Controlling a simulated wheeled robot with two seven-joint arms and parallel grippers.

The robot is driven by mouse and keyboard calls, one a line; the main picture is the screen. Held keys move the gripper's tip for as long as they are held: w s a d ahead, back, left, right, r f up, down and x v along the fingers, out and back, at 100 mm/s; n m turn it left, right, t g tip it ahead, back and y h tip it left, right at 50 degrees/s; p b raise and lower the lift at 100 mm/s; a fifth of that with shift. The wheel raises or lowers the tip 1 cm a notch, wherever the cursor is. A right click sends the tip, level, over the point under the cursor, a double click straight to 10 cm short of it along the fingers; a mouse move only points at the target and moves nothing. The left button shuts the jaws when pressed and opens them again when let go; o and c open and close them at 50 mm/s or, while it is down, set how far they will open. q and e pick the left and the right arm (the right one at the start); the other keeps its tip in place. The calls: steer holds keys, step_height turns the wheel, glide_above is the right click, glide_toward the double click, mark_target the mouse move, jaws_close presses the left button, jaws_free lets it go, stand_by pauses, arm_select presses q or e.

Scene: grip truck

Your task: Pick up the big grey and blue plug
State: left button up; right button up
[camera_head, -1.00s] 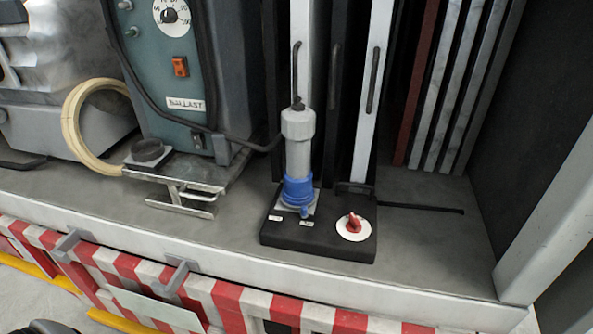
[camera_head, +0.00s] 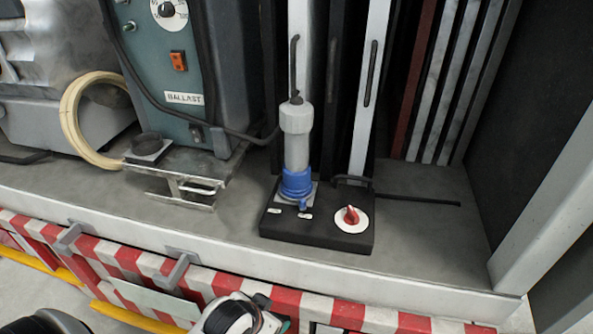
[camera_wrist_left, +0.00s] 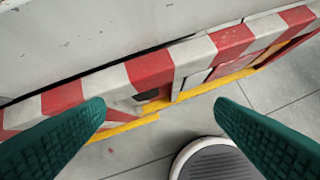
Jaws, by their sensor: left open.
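The big grey and blue plug (camera_head: 296,140) stands upright in the head view, its blue lower part in a socket on a black base box (camera_head: 318,232). A black cable leaves its top. In the head view part of my left arm shows at the bottom edge, below the plug and in front of the truck; its fingertips cannot be made out there. In the left wrist view my left gripper (camera_wrist_left: 158,115) is open and empty, its two green fingers apart over the striped truck edge and floor. The plug is not in the wrist view. My right gripper is not in view.
A red rotary switch (camera_head: 351,218) sits on the base box right of the plug. A ballast unit (camera_head: 185,75) and a coiled cream hose (camera_head: 68,125) stand to the left. The red and white striped truck edge (camera_head: 275,300) lies in front. The deck right of the box is mostly clear.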

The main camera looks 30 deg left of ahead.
arm_select(q)
steer(key=w+a+r+t, duration=0.2)
steer(key=w+r+t, duration=0.1)
steer(key=w+r, duration=0.35)
steer(key=w+a+r+t, duration=0.3)
steer(key=w+r, duration=0.3)
steer(key=w, duration=0.1)
steer(key=n+t, duration=0.1)
steer(key=t, duration=0.5)
glide_toward(289, 139)
steer(key=w, duration=0.3)
steer(key=shift+h, duration=0.3)
steer(key=w+p, duration=0.1)
steer(key=w, duration=0.4)
steer(key=shift+w+a+r+p, duration=0.1)
steer(key=shift+w+r+p, duration=0.15)
steer(key=shift+p, duration=0.15)
steer(key=shift+w+f, duration=0.15)
steer(key=shift+w, duration=0.4)
steer(key=w, duration=0.1)
steer(key=w+p, duration=0.1)
steer(key=w, duration=0.1)
steer(key=w+p, duration=0.1)
steer(key=shift+w+d, duration=0.3)
steer(key=shift+d, duration=0.05)
steer(key=shift+w+f, duration=0.1)
steer(key=shift+w, duration=0.2)
